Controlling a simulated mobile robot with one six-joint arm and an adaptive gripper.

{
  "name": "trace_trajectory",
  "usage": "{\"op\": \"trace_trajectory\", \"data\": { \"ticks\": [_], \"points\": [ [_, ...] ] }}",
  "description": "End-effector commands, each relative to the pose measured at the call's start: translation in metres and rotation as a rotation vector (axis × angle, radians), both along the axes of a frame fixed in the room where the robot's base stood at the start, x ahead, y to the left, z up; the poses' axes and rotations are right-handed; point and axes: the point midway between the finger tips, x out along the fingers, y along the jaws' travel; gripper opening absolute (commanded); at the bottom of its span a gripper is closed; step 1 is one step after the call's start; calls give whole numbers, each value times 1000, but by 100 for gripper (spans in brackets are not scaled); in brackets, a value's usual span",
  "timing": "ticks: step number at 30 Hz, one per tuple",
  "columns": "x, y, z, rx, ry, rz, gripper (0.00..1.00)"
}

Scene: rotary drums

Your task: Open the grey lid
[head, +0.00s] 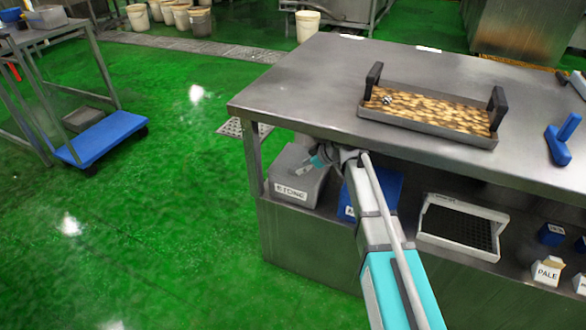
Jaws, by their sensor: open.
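A grey box (297,193) with a white label on its front stands at the left end of the shelf under the steel table. Its grey top (287,161) lies just below the table edge and looks closed, though my gripper and the tabletop hide part of it. My gripper (303,171) is open and empty. It reaches in under the tabletop edge and is over the top of the grey box; I cannot tell whether it touches it.
The steel tabletop (300,95) overhangs the shelf closely above my gripper. A blue box (385,187) stands right of the grey one, then a white tray (463,226). A handled tray (428,120) of brown pieces sits on top.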

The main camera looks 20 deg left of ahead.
Motion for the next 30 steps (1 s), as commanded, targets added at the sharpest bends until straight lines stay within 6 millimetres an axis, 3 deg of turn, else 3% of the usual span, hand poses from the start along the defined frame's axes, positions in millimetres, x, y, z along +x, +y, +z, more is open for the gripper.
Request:
{"op": "trace_trajectory", "data": {
  "ticks": [3,9,26,30],
  "points": [
    [3,20,0,-1,1,2,56],
    [2,33,-16,0,0,1,56],
    [2,41,-21,0,0,1,56],
    [2,41,-21,0,1,2,33]
  ]
}}
